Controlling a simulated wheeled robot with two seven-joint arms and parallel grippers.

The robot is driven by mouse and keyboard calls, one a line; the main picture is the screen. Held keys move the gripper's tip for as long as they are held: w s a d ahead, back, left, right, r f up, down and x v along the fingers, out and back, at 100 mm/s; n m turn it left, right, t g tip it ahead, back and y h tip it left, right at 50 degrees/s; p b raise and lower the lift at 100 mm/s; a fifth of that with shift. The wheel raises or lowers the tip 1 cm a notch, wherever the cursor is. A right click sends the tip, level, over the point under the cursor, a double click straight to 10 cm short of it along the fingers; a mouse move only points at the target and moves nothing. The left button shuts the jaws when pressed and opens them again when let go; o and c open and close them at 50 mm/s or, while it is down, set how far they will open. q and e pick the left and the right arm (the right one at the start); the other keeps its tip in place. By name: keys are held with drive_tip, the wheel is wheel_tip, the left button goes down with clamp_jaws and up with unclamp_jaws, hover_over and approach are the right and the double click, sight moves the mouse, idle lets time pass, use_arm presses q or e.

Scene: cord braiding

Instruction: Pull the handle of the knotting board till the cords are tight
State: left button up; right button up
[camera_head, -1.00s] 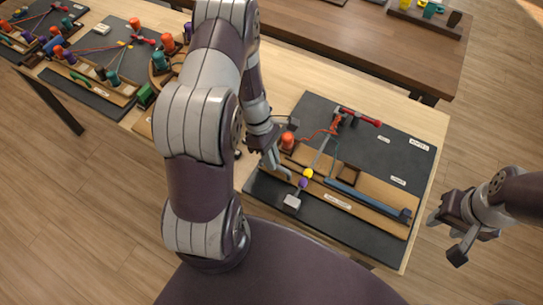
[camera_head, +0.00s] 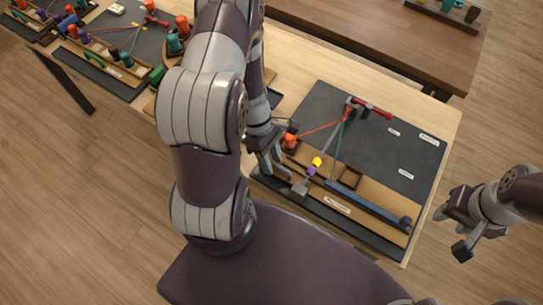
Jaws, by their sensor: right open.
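The knotting board (camera_head: 390,150) is a dark board with a light wooden strip, at right centre. A red bar (camera_head: 372,108) sits at its back. An orange cord (camera_head: 322,129) runs nearly straight to an orange bobbin (camera_head: 289,141); a green cord (camera_head: 340,135) also looks straight. A grey strip with a yellow bead (camera_head: 317,161) and purple bead (camera_head: 311,171) ends near a grey block (camera_head: 299,189), seemingly the handle. My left gripper (camera_head: 284,172) is low beside the block; its grasp is unclear. My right gripper (camera_head: 461,227) is open and empty, off the board's right side.
A blue bar (camera_head: 368,203) lies along the wooden strip, near a small wooden frame (camera_head: 350,177). Another board with bobbins (camera_head: 112,45) stands at upper left. My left arm hides the table between them. A darker table (camera_head: 390,38) is behind.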

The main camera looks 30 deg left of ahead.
use_arm(q)
drive_tip(key=shift+w+a+r, duration=0.1)
drive_tip(key=shift+w+r, duration=0.1)
drive_tip(key=shift+r, duration=0.1)
drive_tip(key=v, duration=1.2)
drive_tip(key=shift+s, duration=0.1)
drive_tip(key=d+r+m+t+y, duration=0.1)
drive_tip(key=d+r+m+y, duration=0.1)
drive_tip(key=m, duration=0.7)
drive_tip(key=s+d+r+m+t+y, duration=0.1)
drive_tip(key=d+r+m+t+y, duration=0.1)
drive_tip(key=d+r+m, duration=0.2)
drive_tip(key=d+m, duration=0.3)
drive_tip(key=m, duration=0.3)
drive_tip(key=shift+d+r+y, duration=0.3)
drive_tip(key=shift+d+r, duration=0.05)
drive_tip(key=shift+r, duration=0.05)
